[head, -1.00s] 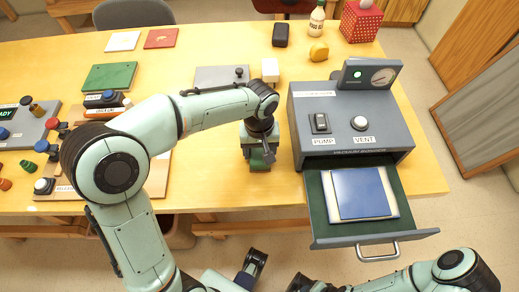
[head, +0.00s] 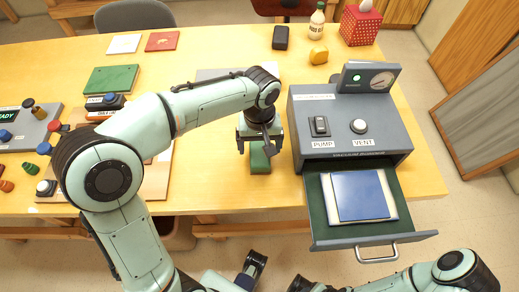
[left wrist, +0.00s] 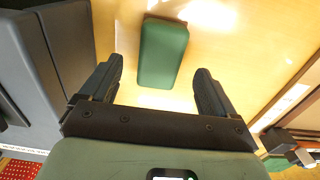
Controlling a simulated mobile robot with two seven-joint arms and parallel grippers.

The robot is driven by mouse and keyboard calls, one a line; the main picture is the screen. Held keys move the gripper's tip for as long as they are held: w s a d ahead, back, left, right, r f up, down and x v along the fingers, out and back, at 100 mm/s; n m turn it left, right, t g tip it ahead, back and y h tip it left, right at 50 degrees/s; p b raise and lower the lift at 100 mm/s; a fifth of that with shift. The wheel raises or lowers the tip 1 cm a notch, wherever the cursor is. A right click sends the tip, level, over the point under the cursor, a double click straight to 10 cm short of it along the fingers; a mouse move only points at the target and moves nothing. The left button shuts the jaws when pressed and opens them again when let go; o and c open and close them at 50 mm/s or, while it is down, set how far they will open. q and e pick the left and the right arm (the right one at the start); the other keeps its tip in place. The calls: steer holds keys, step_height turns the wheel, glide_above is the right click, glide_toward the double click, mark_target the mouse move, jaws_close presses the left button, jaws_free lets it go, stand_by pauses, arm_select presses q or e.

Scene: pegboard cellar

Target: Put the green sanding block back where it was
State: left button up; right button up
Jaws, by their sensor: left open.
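The green sanding block (head: 260,160) lies on the yellow table, left of the grey vacuum machine. In the left wrist view the block (left wrist: 163,52) lies ahead of the fingertips, roughly between their lines, with bare table on both sides. My left gripper (head: 260,143) is over the block's far end in the head view. Its fingers stand wide apart and empty in the left wrist view (left wrist: 160,78). My right arm shows at the bottom right of the head view; its gripper (head: 300,285) is partly cut off at the bottom edge and its jaws are unclear.
The grey machine (head: 350,125) has its drawer (head: 318,220) pulled out, with a blue panel (head: 360,195) inside. A green board (head: 110,79) and a control panel (head: 30,130) are at left. A yellow object (head: 318,55) and a bottle (head: 316,22) stand behind.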

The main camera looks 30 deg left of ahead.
mark_target(260, 153)
arm_select(q)
step_height(260, 153, up, 8)
steer(key=p, duration=0.1)
steer(key=shift+f, duration=0.15)
stand_by(0.5)
